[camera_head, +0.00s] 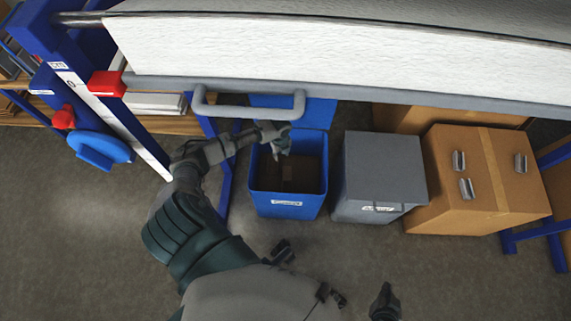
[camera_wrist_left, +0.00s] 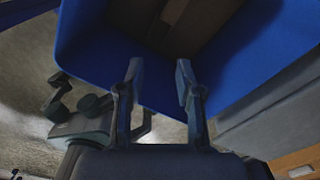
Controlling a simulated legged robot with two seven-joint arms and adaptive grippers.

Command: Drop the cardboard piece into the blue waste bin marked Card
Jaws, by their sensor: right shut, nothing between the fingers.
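The open blue bin (camera_head: 288,204) stands on the floor with a white label on its front, too small to read. Its blue wall also shows in the left wrist view (camera_wrist_left: 88,40). A brown flat piece, seemingly the cardboard (camera_head: 298,178), lies inside, low in the bin; it shows at the top of the left wrist view (camera_wrist_left: 205,22). My left gripper (camera_head: 283,150) is over the bin's opening, its fingers (camera_wrist_left: 156,72) apart with nothing between them. My right gripper (camera_head: 385,300) is low at the bottom edge, shut and empty, well away from the bin.
A grey bin (camera_head: 380,175) stands right of the blue bin, with a large cardboard box (camera_head: 478,185) beyond it. A white board with a grey rail (camera_head: 330,90) and a grey handle (camera_head: 250,112) hangs above the bins. A blue frame (camera_head: 90,85) is at left. The floor in front is clear.

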